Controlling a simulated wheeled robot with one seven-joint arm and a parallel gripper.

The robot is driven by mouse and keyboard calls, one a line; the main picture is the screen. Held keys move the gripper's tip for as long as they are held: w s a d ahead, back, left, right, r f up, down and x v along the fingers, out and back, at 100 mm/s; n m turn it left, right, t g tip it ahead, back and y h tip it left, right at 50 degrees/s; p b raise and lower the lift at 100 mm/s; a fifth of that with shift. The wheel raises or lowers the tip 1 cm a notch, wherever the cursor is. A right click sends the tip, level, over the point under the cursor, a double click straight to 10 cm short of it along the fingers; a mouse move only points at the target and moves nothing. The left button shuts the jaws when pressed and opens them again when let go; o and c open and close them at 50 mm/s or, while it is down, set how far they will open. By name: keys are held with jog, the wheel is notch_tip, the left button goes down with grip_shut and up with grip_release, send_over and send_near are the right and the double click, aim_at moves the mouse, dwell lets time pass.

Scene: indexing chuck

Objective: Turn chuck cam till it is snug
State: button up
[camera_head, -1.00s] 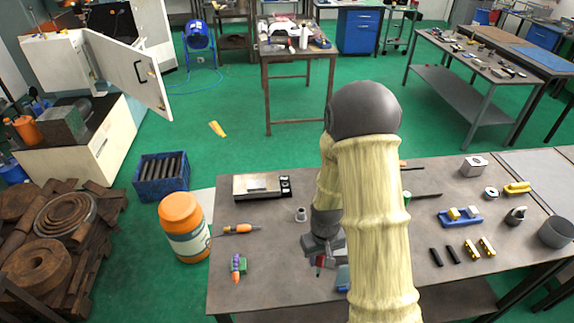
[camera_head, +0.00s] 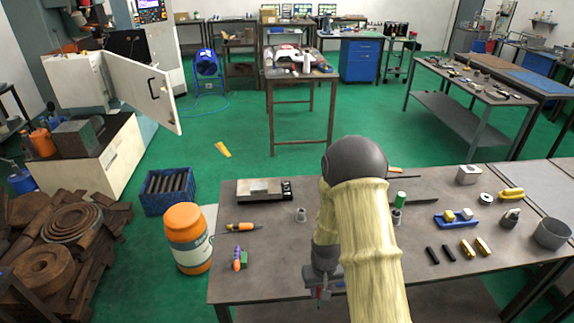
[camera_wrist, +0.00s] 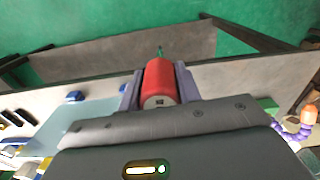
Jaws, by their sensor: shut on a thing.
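My gripper (camera_head: 322,288) is low over the near part of the grey workbench (camera_head: 275,275), seen partly behind my arm. In the wrist view, my gripper (camera_wrist: 159,88) is shut on a red cylinder (camera_wrist: 160,78) with a small square mark on its near end. A thin green tip sticks out from its far end. Only a speck of red shows between the jaws in the head view. I cannot pick out the chuck or its cam for certain. A pale blue-grey plate (camera_wrist: 100,118) lies left of the jaws in the wrist view; my arm hides that area in the head view.
A purple and orange tool (camera_head: 237,257) lies beside a small green block on the left of the bench. An orange-handled tool (camera_head: 242,227), a small grey cup (camera_head: 301,215) and a scale (camera_head: 262,190) are behind. Several small parts fill the right side. The bench's front edge is close.

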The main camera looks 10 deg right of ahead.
aim_at(318, 297)
jog(key=shift+m, duration=0.4)
jog(key=f+b, duration=0.1)
jog(key=f, duration=0.1)
jog(key=w+f+b, duration=0.1)
jog(key=f, duration=0.2)
jog(key=f+b, duration=0.1)
jog(key=f, duration=0.2)
jog(key=shift+w, duration=0.4)
